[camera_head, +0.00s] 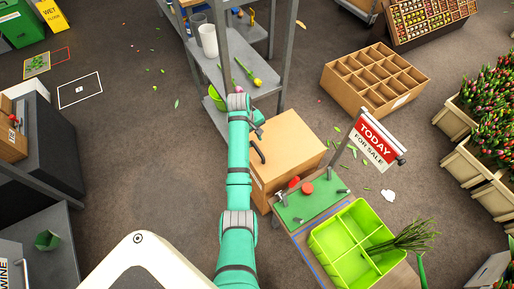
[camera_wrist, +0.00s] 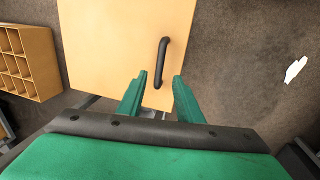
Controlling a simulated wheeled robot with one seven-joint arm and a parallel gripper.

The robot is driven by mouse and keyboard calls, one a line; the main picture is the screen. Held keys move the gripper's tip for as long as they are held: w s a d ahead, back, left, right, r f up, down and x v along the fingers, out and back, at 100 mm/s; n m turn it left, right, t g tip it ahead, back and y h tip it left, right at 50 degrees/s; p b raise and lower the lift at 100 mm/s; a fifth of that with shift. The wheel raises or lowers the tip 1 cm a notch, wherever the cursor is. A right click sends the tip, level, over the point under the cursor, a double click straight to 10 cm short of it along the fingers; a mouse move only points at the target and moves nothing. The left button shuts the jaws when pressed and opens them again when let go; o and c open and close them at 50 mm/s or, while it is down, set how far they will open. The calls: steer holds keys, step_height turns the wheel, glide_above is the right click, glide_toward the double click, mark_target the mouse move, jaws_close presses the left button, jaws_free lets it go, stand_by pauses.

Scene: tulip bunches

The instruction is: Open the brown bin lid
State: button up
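The brown bin (camera_head: 295,143) is a tan box right of my arm in the head view, and its lid looks shut. A black bar handle (camera_head: 258,153) shows near its left edge, beside my gripper (camera_head: 257,124). In the wrist view a flat tan panel (camera_wrist: 105,45), seemingly the lid, fills the upper middle, with the black handle (camera_wrist: 162,62) upright near its right edge. My gripper (camera_wrist: 160,77) is open and empty. Its two green fingers point at the handle's lower end, one to each side in the picture. I cannot tell how far off the handle is.
A grey metal shelf (camera_head: 285,50) stands behind the bin. A table with a green mat (camera_head: 310,203), a lime tray (camera_head: 350,235) and a sale sign (camera_head: 374,140) is close at the right front. A divided wooden crate (camera_head: 375,78) lies beyond. Floor at left is mostly clear.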

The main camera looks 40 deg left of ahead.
mark_target(258, 150)
steer(key=f, duration=0.3)
steer(key=w+f, duration=0.1)
steer(key=f, duration=0.4)
steer(key=shift+w+d+f, duration=0.3)
jaws_close()
